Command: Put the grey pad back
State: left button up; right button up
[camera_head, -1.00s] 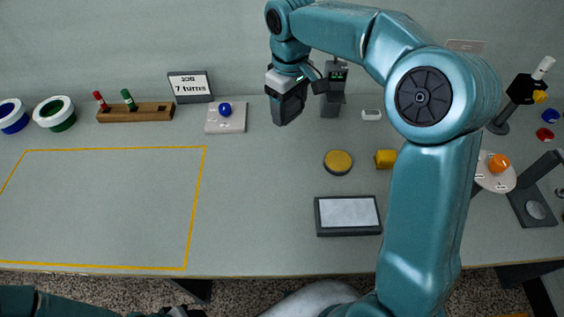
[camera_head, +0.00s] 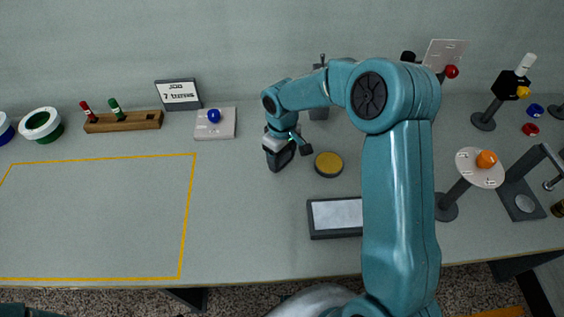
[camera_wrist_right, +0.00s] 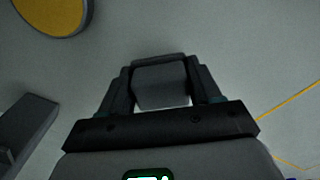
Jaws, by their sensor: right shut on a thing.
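My right gripper (camera_head: 279,156) is over the middle of the table, just left of a round yellow disc with a dark rim. In the right wrist view the gripper (camera_wrist_right: 163,90) is shut on a small grey block, the grey pad (camera_wrist_right: 161,86). The pad sits between the two dark fingers. In the head view the fingers hide most of it. I cannot tell whether it touches the table. My left gripper is not in view.
The yellow disc (camera_head: 328,164) and a dark-framed tray (camera_head: 334,232) are close to the gripper. A white plate (camera_head: 203,132) with a blue knob, a sign (camera_head: 178,95) and a wooden peg rack (camera_head: 125,122) stand left. The yellow-outlined area is empty. Several stands fill the right side.

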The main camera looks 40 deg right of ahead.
aim_at(282, 164)
notch_tip(282, 164, down, 3)
jog(key=shift+f, duration=0.15)
